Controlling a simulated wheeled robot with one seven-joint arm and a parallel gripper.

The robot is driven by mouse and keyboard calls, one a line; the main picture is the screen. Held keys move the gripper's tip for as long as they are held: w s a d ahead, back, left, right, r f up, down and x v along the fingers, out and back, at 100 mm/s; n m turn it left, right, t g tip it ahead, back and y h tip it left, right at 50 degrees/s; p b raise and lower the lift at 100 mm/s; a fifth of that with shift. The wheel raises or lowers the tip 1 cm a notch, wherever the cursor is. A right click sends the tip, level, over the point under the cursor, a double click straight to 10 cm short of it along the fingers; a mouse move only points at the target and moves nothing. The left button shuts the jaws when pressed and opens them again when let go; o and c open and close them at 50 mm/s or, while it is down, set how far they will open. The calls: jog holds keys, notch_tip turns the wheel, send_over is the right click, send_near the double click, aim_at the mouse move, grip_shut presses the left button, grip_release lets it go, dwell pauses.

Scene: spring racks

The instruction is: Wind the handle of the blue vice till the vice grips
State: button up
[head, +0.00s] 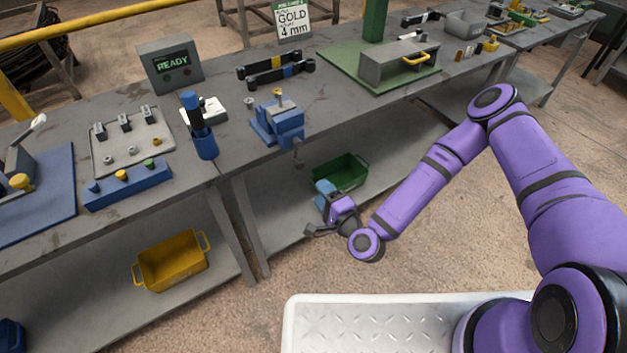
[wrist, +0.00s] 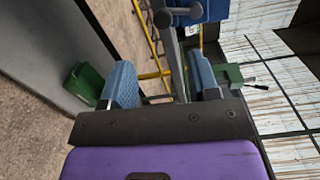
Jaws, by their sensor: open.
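The blue vice (head: 285,125) stands at the bench's front edge with a small gold-coloured piece (head: 279,97) at its top. Its grey handle (head: 298,152) hangs at the front, below the bench edge. Part of the blue vice (wrist: 218,9) shows at the top of the wrist view, with a grey bar with round knobs (wrist: 175,50), seemingly the handle. My gripper (head: 317,212) is below and in front of the vice, apart from it. In the wrist view my gripper (wrist: 163,82) is open, its blue-padded fingers spread; the bar shows between them, but I cannot tell its depth.
A green bin (head: 340,171) sits on the lower shelf behind my gripper. A yellow bin (head: 172,260) is on the shelf at left. A blue upright tool (head: 199,128) stands left of the vice. A sign reading GOLD 4 mm (head: 292,20) and a READY display (head: 171,65) stand behind.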

aim_at(301, 166)
jog(key=w+a+n, duration=0.2)
jog(key=w+n, duration=0.2)
jog(key=n, duration=0.1)
jog(key=w+a+n, duration=0.3)
jog(key=w+n, duration=0.1)
jog(key=n, duration=0.1)
jog(key=w+a+n, duration=0.2)
jog(key=w+n, duration=0.2)
jog(key=n, duration=0.1)
jog(key=shift+a+r+n, duration=0.2)
jog(key=shift+a+n, duration=0.15)
jog(key=shift+n, duration=0.05)
jog(key=c, duration=0.9)
